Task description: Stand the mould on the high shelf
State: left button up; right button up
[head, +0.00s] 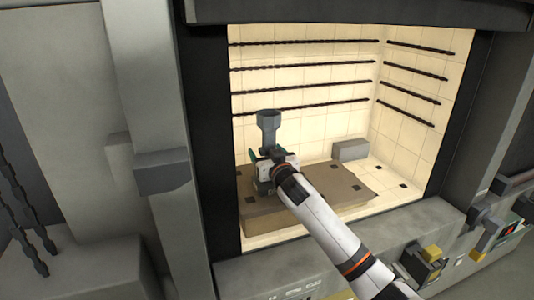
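A grey mould (268,123) with a wide top and narrower lower part is upright inside the open kiln, over the left part of a brown shelf slab (325,184). My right gripper (268,156) reaches in from the lower right and is at the mould's lower part. The gripper hides the mould's base, so I cannot tell whether it touches the slab. The fingers are small and partly hidden, so I cannot tell whether they are closed on the mould. My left gripper is out of view.
A grey block (351,149) stands behind the slab at the right. Dark heating rods (305,67) line the kiln's back and right walls. The slab's right part is bare. Dark rods (25,215) stand outside at the far left.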

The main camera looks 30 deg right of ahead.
jog(key=shift+r, duration=0.2)
jog(key=shift+s+a+f, duration=0.1)
jog(key=shift+s+f, duration=0.1)
jog(key=shift+s, duration=0.1)
jog(key=b+v, duration=0.3)
jog(key=v, duration=0.8)
jog(key=shift+s+b, duration=0.25)
jog(key=shift+b, duration=0.05)
